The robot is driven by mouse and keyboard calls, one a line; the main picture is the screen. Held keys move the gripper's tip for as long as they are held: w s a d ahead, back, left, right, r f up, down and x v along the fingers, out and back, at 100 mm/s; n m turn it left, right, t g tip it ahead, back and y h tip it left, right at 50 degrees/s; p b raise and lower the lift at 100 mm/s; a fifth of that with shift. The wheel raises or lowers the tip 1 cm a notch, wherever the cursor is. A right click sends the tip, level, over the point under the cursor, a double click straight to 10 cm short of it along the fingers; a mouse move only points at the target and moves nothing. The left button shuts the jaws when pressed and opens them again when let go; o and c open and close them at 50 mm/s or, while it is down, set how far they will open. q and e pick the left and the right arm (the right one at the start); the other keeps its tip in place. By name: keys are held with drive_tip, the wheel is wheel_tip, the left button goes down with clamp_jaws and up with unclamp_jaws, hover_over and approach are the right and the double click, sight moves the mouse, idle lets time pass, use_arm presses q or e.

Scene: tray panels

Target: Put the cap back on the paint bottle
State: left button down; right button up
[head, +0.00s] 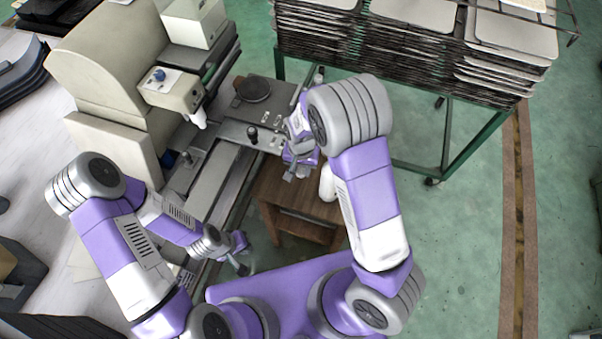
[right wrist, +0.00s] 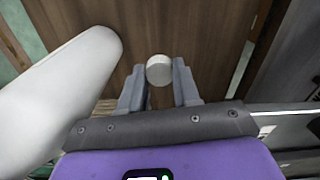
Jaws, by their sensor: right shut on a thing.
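The white paint bottle (head: 327,184) shows on the right side of the small wooden table, partly hidden by my right arm. In the right wrist view, the large white rounded body at the left (right wrist: 65,95) looks like this bottle, close beside my gripper. My right gripper (right wrist: 158,82) is shut on the small round white cap (right wrist: 159,70), held between its fingertips above brown wood. In the head view my right gripper (head: 297,170) is over the table's back part; the cap cannot be made out there. My left gripper (head: 242,258) hangs low left of the table, its jaws unclear.
The wooden table (head: 290,200) stands against a beige machine (head: 110,70) with a grey metal bed (head: 215,185). A green-framed rack (head: 470,155) with stacked trays (head: 400,45) stands behind to the right. The green floor at the right (head: 455,240) is clear.

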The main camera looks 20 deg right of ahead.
use_arm(q)
drive_tip(key=shift+r, duration=0.2)
use_arm(e)
drive_tip(key=shift+r, duration=1.05)
